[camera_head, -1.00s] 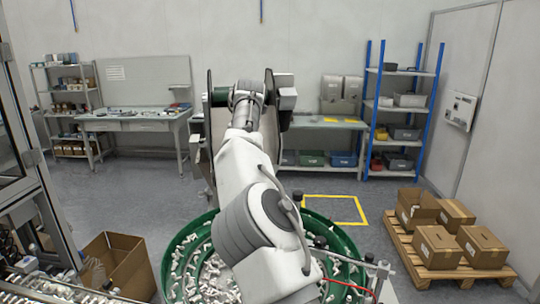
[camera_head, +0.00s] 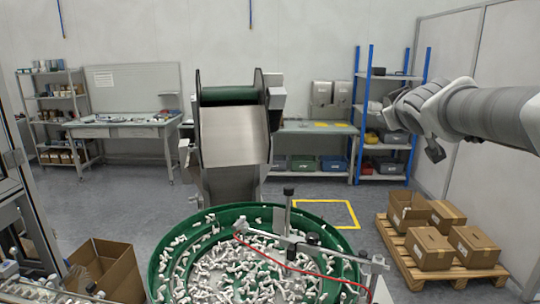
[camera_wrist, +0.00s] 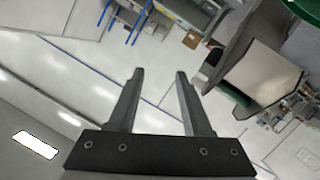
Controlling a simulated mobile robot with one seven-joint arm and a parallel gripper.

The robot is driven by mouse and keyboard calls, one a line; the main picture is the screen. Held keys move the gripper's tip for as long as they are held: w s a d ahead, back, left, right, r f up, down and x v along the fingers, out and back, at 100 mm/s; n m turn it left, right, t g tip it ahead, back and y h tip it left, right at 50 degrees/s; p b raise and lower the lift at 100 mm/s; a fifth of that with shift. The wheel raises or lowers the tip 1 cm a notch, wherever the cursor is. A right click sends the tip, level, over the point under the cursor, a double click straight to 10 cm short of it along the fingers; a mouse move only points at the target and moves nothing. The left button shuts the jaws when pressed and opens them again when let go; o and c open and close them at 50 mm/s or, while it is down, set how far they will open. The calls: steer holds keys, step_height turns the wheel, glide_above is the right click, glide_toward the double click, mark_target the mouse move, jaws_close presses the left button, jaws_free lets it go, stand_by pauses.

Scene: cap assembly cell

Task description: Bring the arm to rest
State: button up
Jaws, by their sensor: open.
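My gripper (camera_wrist: 160,75) shows in the wrist view with its two dark fingers apart and nothing between them. In the head view my arm reaches in from the right edge, in front of the right wall. The gripper end (camera_head: 432,150) hangs in the air there, near the blue shelf rack and above the pallet. It is clear of the green bowl and touches nothing that I can see. The wrist view is tilted and shows the room beyond the fingers.
A green bowl feeder (camera_head: 160,262) full of white parts stands in front, with a metal bracket and red cable over it. A hopper conveyor (camera_head: 232,135) rises behind it. Cartons (camera_head: 430,248) sit on a pallet (camera_head: 462,275) at right. A blue rack (camera_head: 360,110) stands behind.

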steer(key=s+a+f+m+g+y, duration=0.1)
steer(key=s+a+f+g, duration=0.2)
steer(key=s+f, duration=0.5)
steer(key=s+a+f+m+g+y+b, duration=0.1)
steer(key=s+a+f+g, duration=0.2)
steer(key=s+f, duration=0.6)
steer(key=s+a+f+m+g+y+b, duration=0.1)
steer(key=s+a+f+g, duration=0.2)
steer(key=s, duration=1)
steer(key=a+f, duration=0.3)
steer(key=f, duration=0.2)
steer(key=shift+s+f, duration=0.3)
steer(key=shift+s, duration=0.1)
